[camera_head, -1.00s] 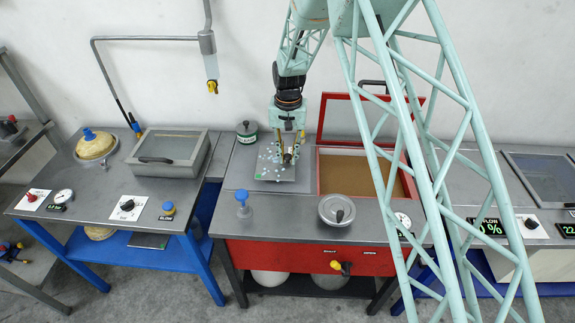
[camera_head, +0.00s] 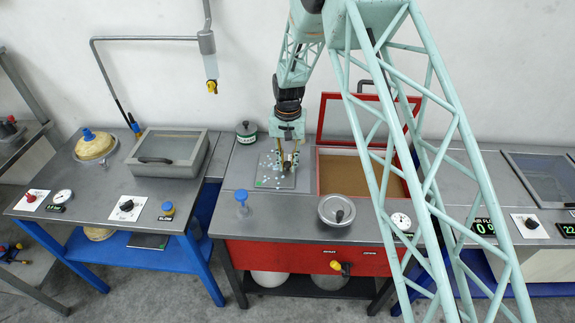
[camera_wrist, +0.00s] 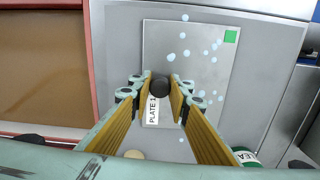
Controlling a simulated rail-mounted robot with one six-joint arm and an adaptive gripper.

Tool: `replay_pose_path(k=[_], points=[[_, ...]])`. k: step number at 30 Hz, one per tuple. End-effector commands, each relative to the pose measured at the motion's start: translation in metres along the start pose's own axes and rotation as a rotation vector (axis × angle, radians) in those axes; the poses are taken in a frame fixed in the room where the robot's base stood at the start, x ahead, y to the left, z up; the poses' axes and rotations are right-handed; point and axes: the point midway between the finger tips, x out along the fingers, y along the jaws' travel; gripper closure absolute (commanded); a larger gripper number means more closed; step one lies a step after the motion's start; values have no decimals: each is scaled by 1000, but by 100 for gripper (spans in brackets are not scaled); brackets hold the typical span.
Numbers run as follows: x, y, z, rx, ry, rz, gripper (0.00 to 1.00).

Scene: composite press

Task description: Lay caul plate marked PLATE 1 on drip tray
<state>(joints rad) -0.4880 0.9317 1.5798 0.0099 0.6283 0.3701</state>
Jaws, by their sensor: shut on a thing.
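The caul plate (camera_head: 268,180) is a flat grey square with pale blue spots, a green corner mark and a black knob. Its label reads PLATE 1 in the wrist view (camera_wrist: 205,100). My gripper (camera_head: 287,164) points down at the plate, and its two yellow-padded fingers (camera_wrist: 161,88) are shut on the black knob. A larger flat grey panel with a raised edge, which looks like the drip tray (camera_wrist: 272,50), is under the plate; it also shows in the head view (camera_head: 236,172). I cannot tell whether the plate touches it.
A red-framed open box (camera_head: 350,172) with a brown bed and raised lid stands just right. A dark green labelled can (camera_head: 246,132) stands behind left. A blue-knobbed piece (camera_head: 242,200) and a round metal lid (camera_head: 337,210) are in front. A glass-topped box (camera_head: 170,152) is left.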

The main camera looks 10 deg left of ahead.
Motion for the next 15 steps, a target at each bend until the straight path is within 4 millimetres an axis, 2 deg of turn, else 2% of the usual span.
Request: replay_pose_path(k=[11,12,15], points=[[2,0,0,0,1,0,100],[3,0,0,0,0,0,82],[2,0,0,0,0,0,73]])
